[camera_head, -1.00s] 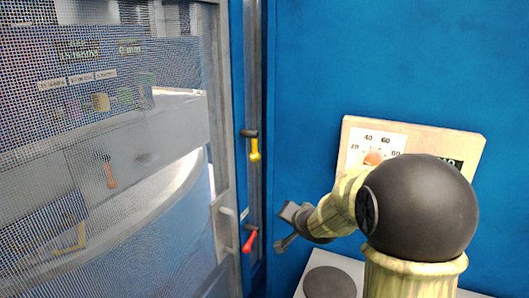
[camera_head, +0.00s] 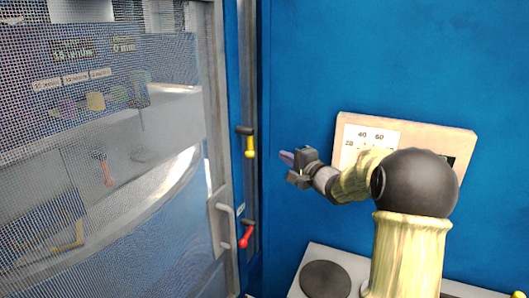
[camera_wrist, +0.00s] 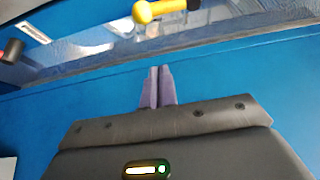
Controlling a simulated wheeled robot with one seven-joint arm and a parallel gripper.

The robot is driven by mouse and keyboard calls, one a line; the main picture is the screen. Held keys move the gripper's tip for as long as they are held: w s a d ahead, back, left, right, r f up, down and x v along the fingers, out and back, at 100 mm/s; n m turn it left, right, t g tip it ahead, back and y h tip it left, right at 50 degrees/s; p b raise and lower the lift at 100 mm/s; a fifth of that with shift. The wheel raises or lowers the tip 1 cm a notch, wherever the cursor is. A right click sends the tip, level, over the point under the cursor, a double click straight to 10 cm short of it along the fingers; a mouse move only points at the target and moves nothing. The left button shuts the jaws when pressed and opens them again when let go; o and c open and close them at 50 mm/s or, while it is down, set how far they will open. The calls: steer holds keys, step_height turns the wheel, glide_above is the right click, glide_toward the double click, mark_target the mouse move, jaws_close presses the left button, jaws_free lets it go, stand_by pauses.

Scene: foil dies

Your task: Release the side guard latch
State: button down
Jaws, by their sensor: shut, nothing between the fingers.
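The mesh side guard (camera_head: 130,130) fills the left of the head view, with a grey frame and a pull handle (camera_head: 220,225). On the post beside it are two latch levers: a yellow one (camera_head: 250,147) above and a red one (camera_head: 246,236) below, both hanging down from dark pivots. My gripper (camera_head: 284,157) is shut and empty, to the right of the yellow lever and apart from it. In the wrist view my fingertips (camera_wrist: 157,70) are together, below the yellow lever (camera_wrist: 150,10) in the picture.
A blue wall (camera_head: 390,60) stands behind my arm. A light-coloured gauge panel (camera_head: 455,137) is mounted on it, partly hidden by my arm. A pale surface with a dark round disc (camera_head: 325,280) lies below. Open space lies between my gripper and the post.

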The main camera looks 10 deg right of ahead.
steer(key=p+x, duration=0.3)
steer(key=x, duration=0.7)
steer(key=shift+s+a+p, duration=0.4)
steer(key=shift+s+a, duration=1.05)
steer(key=shift+a, duration=0.1)
steer(key=shift+a, duration=0.2)
steer(key=shift+w+p, duration=0.1)
steer(key=shift+p, duration=0.5)
